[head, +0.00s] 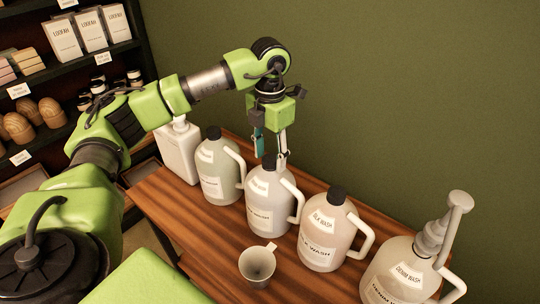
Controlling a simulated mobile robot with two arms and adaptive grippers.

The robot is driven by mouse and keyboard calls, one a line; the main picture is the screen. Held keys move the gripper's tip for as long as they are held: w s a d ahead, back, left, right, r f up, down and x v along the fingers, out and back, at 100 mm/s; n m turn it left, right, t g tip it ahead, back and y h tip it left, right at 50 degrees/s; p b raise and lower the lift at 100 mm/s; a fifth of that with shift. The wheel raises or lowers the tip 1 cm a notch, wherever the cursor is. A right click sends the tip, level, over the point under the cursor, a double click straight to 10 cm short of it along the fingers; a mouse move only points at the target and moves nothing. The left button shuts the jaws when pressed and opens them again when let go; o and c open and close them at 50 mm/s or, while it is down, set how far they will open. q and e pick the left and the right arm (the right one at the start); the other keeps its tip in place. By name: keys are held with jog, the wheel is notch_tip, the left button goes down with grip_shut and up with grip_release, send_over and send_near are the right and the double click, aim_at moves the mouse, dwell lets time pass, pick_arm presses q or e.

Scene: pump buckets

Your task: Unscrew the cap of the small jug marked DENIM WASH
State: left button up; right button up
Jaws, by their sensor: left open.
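My left gripper (270,152) points down over a small jug (268,208) with a dark cap (269,161). It is open, with its fingertips on either side of the cap; whether they touch it I cannot tell. The jug is pale grey with a white handle on its right, and it stands upright. Its label is small and blurred and may read DENIM WASH. A larger jug with a pump (405,268) at the lower right has a label that reads DENIM WASH. My right gripper is out of view.
A greenish jug (222,172) stands to the left and a SILK WASH jug (330,232) to the right, both dark-capped. A white container (178,152) is at the far left. A cup (257,264) stands in front on the wooden table (195,240). A green wall is behind.

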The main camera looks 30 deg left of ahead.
pick_arm(q)
jog(key=m+b, duration=0.1)
jog(key=m, duration=0.4)
jog(key=shift+f+m, duration=0.1)
jog(key=shift+m, duration=0.3)
jog(key=m, duration=0.6)
jog(key=shift+b, duration=0.35)
jog(key=c, duration=1.2)
jog(key=n, duration=0.7)
jog(key=shift+p, duration=0.3)
jog(key=n, duration=0.7)
jog(key=shift+n+p, duration=0.4)
